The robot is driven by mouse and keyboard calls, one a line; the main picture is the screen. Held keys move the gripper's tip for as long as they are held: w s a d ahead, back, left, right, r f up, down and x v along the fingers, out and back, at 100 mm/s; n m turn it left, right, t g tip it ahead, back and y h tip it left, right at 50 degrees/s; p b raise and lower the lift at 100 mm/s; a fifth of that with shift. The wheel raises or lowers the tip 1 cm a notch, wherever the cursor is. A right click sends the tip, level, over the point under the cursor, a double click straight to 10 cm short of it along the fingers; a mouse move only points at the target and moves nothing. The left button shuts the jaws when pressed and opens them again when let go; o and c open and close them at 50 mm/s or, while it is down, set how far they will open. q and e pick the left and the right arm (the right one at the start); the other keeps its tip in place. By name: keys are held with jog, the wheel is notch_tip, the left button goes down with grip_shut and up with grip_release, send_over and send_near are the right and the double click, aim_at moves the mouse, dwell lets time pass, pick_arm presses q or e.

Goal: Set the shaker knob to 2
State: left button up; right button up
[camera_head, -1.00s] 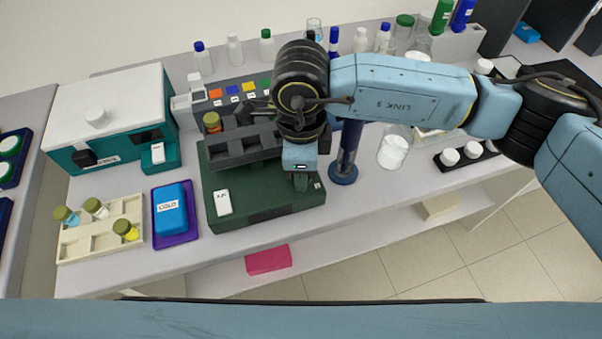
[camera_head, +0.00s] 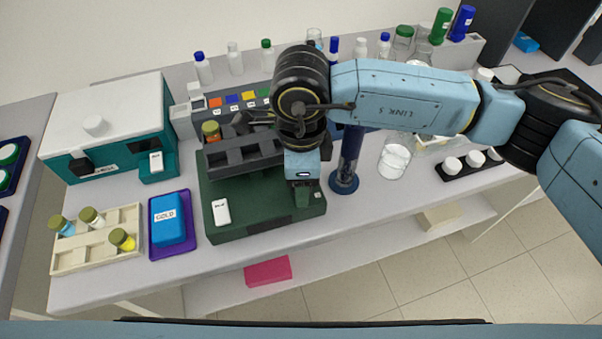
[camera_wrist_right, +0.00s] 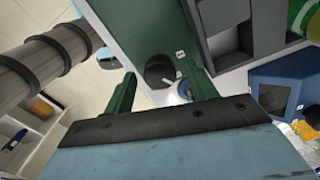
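The shaker (camera_head: 250,218) is a dark green box with a dark grey rack (camera_head: 235,160) on top, standing on the bench. My right gripper (camera_head: 303,198) is over the right end of the shaker and points down; in the head view it hides the knob area. In the right wrist view its two green fingers (camera_wrist_right: 160,88) are apart. A dark round knob (camera_wrist_right: 158,70) shows on the green shaker just beyond and between the fingertips, with small white labels beside it. I cannot read the labels or the knob's setting, nor tell whether the fingers touch it. My left gripper is not in view.
A blue post (camera_head: 348,160) stands close to the shaker's right side. Bottles line the back.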

notch_tip(320, 180, up, 13)
jog(key=shift+r, duration=0.2)
dwell(0.4)
dwell(0.4)
